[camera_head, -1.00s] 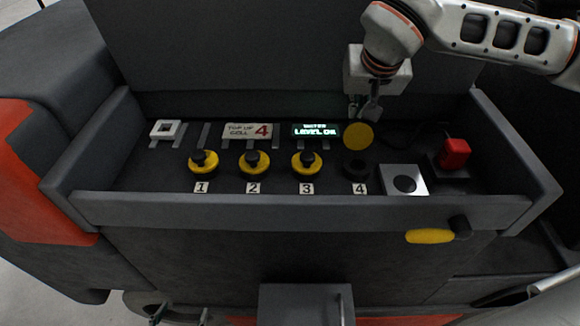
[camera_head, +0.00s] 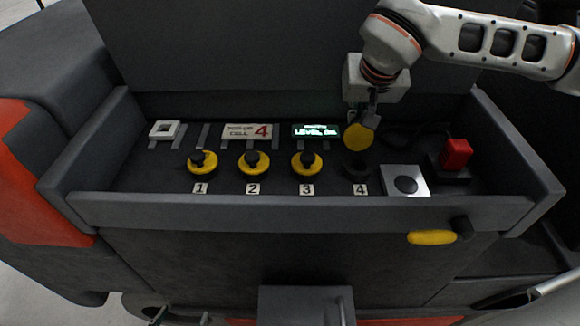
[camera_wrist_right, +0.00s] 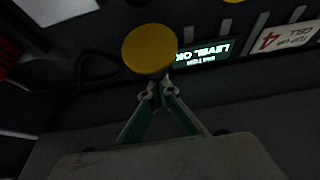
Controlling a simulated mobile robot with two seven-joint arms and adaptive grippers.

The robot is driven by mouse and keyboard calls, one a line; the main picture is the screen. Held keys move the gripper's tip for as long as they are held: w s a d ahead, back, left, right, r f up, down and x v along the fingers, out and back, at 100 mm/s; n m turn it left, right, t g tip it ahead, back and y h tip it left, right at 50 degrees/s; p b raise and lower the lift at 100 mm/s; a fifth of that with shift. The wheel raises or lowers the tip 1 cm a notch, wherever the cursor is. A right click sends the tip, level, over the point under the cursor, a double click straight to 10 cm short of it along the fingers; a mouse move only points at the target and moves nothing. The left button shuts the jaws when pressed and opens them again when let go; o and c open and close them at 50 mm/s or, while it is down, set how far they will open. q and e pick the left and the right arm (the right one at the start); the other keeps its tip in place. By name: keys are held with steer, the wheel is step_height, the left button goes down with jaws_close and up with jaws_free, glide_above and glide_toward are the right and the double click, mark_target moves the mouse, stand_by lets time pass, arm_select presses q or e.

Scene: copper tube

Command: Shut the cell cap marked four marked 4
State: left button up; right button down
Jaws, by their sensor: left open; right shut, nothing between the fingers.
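The cap of cell 4 (camera_head: 358,138) is a yellow disc standing tilted up behind the dark open cell mouth (camera_head: 357,168). The label 4 (camera_head: 360,189) lies in front of that mouth. My right gripper (camera_head: 371,112) is shut and empty, just behind and above the cap. In the right wrist view the gripper's closed fingertips (camera_wrist_right: 155,88) are at the lower edge of the yellow cap (camera_wrist_right: 148,48); I cannot tell if they touch it. My left gripper (camera_head: 181,321) barely shows at the bottom edge, open and far from the cap.
Yellow caps 1 (camera_head: 202,163), 2 (camera_head: 253,164) and 3 (camera_head: 305,164) are down on their cells. A sign reading top up cell 4 (camera_head: 247,132) and a lit level display (camera_head: 317,131) stand behind. The tray's front wall (camera_head: 300,211) is raised.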

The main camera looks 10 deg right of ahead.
steer(key=shift+s+f, duration=0.25)
steer(key=shift+s, duration=0.05)
